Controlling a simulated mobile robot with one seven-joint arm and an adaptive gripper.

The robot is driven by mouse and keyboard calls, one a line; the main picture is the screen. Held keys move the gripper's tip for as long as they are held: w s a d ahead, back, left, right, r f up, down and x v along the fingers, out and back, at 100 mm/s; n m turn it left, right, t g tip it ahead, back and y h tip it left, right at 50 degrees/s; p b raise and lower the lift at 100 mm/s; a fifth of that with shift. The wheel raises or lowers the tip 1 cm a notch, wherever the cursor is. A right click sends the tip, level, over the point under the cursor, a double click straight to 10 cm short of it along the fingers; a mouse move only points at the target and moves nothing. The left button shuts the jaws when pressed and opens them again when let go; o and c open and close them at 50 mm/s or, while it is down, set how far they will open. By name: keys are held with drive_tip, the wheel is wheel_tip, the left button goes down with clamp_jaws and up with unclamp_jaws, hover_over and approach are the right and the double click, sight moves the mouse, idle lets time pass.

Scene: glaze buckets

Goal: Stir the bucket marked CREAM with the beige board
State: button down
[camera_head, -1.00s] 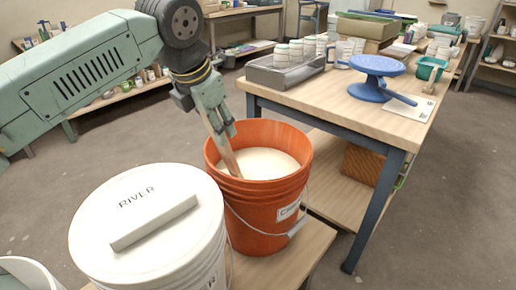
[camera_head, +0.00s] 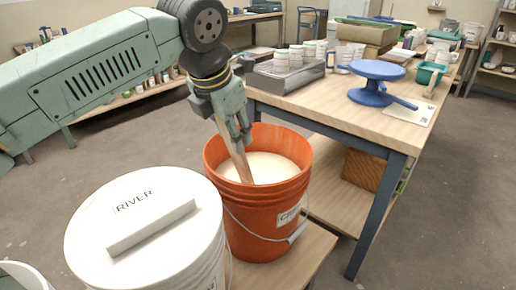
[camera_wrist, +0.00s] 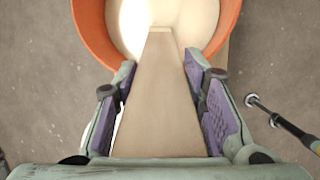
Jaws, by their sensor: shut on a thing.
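The orange bucket (camera_head: 262,212) stands on a low wooden platform and holds pale cream liquid (camera_head: 277,167). Its label (camera_head: 289,216) is partly readable, starting with "C". My gripper (camera_head: 238,134) is above the bucket's left inner side, shut on the beige board (camera_head: 239,162). The board slants down with its lower end in the liquid, so its tip is hidden. In the wrist view, the board (camera_wrist: 160,100) runs between the purple-padded fingers of my gripper (camera_wrist: 163,100) toward the liquid, with the orange rim (camera_wrist: 98,35) around it.
A white lidded bucket marked RIVER (camera_head: 146,230) stands close at the left, a white bar on its lid. A wooden table (camera_head: 345,105) at the right carries a blue turntable (camera_head: 376,75) and a tray of jars (camera_head: 287,75). The bucket's handle (camera_head: 297,232) hangs at its front.

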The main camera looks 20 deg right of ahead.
drive_tip(key=shift+w+d, duration=1.3)
drive_tip(key=shift+d, duration=0.35)
drive_tip(key=p+v, duration=1.5)
drive_tip(key=v, duration=0.8)
drive_tip(key=shift+a+r, duration=0.1)
drive_tip(key=shift+r, duration=0.05)
wheel_tip(320, 180, up, 5)
drive_tip(key=p, duration=0.4)
drive_tip(key=shift+s, duration=0.1)
